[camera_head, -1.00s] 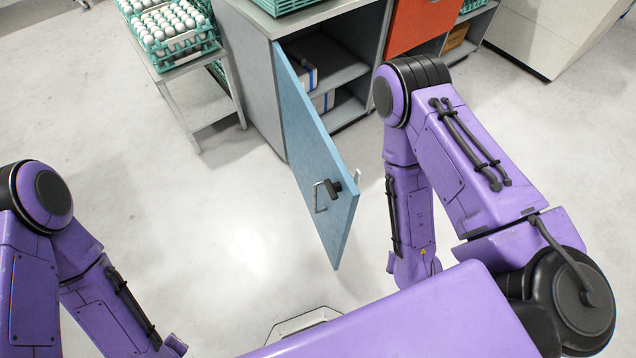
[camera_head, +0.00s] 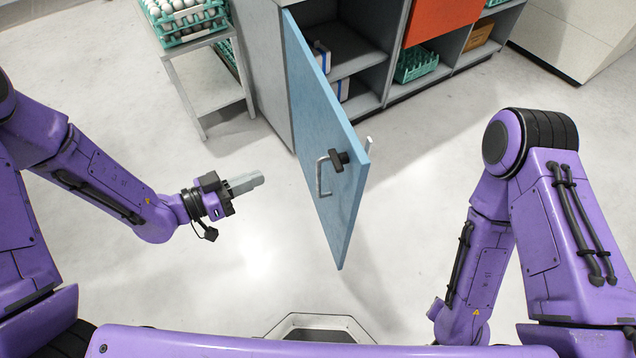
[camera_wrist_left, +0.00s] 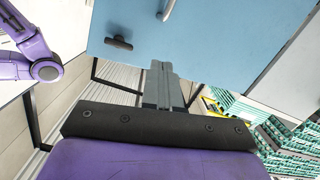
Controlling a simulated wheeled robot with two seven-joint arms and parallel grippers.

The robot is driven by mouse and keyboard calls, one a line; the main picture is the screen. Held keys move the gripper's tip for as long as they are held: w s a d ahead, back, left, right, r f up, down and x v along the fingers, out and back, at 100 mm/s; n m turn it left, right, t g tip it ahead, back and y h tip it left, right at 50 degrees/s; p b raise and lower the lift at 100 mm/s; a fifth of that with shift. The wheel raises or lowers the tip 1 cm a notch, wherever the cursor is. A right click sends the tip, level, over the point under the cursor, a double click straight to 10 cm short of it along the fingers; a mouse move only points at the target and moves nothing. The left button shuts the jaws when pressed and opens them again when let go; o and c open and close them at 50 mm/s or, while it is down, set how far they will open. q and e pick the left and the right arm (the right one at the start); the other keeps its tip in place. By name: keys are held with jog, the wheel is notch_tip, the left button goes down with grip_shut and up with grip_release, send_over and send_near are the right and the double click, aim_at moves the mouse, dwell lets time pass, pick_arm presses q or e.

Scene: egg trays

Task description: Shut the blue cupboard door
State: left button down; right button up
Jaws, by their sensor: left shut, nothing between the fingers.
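The blue cupboard door (camera_head: 325,130) stands wide open, swung out from the grey cupboard (camera_head: 262,60) toward me. Its face with a metal bar handle (camera_head: 322,176) and a dark latch (camera_head: 340,160) is turned to the left. My left gripper (camera_head: 258,179) is shut and empty, to the left of the door and a little apart from the handle in the head view. In the left wrist view the shut fingers (camera_wrist_left: 161,75) point at the blue door (camera_wrist_left: 215,40), and its handle shows at the top edge. My right arm is at the right; its gripper is out of view.
Inside the open cupboard are shelves (camera_head: 350,60) with boxes. An orange door (camera_head: 440,18) is to its right, with a green crate (camera_head: 416,64) below. A metal trolley (camera_head: 195,85) with an egg tray (camera_head: 185,25) stands left. The floor around the door is clear.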

pick_arm(q)
jog(key=w+d+r+m+g+h, duration=0.2)
jog(key=d+m, duration=0.3)
jog(key=d, duration=0.9)
jog(key=shift+w+r+g+h+b, duration=0.2)
jog(key=shift+w+g+h+b, duration=0.25)
jog(key=shift+h, duration=0.25)
